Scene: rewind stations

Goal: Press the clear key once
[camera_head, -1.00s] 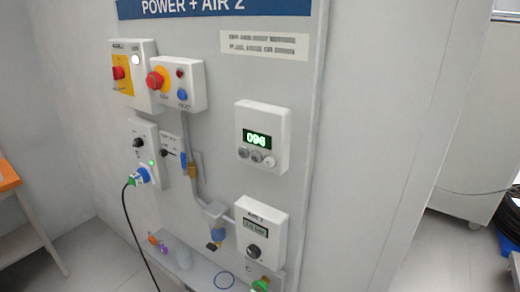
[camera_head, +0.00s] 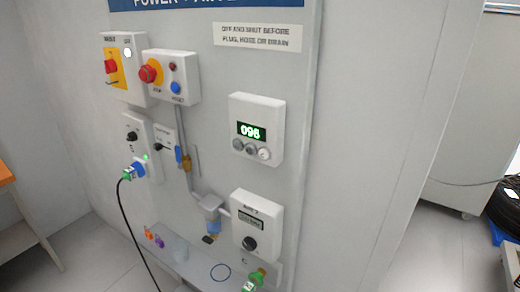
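A white counter box (camera_head: 257,130) is mounted on the grey panel (camera_head: 300,150), right of its middle. Its green display (camera_head: 252,131) reads what looks like 096. Three small round keys sit in a row below the display: a left key (camera_head: 238,145), a middle key (camera_head: 250,149) and a right, paler key (camera_head: 264,154). Their labels are too small to read, so I cannot tell which is the clear key. Neither of my grippers shows in the head view.
Left are a red stop button (camera_head: 150,71), a blue button (camera_head: 176,88), and a plug (camera_head: 135,171) with a black cable. Below are a gauge box (camera_head: 257,224) and a shelf (camera_head: 190,262) with small items. An orange-topped table (camera_head: 6,173) stands at far left.

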